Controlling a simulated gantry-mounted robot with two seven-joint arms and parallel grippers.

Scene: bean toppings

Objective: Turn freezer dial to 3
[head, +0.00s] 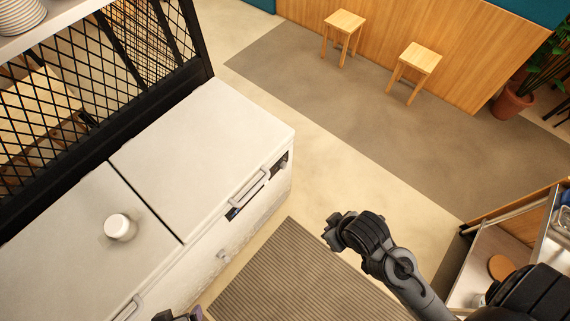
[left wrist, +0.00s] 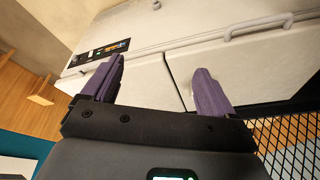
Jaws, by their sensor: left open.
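The white chest freezer (head: 205,150) stands at the left in the head view. Its front carries a dark control panel (head: 281,160) near the right end; the dial and its setting are too small to read. In the left wrist view, a dark panel with a small lit display (left wrist: 100,52) shows on the freezer front, partly behind a finger. My left gripper (left wrist: 158,85) is open with nothing between its purple fingers; only its tip shows at the bottom edge of the head view (head: 182,315). My right gripper (head: 336,231) hangs over the floor, away from the freezer.
A lid handle (head: 250,188) sticks out from the freezer front. A white round container (head: 120,228) stands on the left lid. A black mesh partition (head: 90,95) rises behind the freezer. A striped mat (head: 300,280) lies in front; two stools (head: 343,24) stand farther back.

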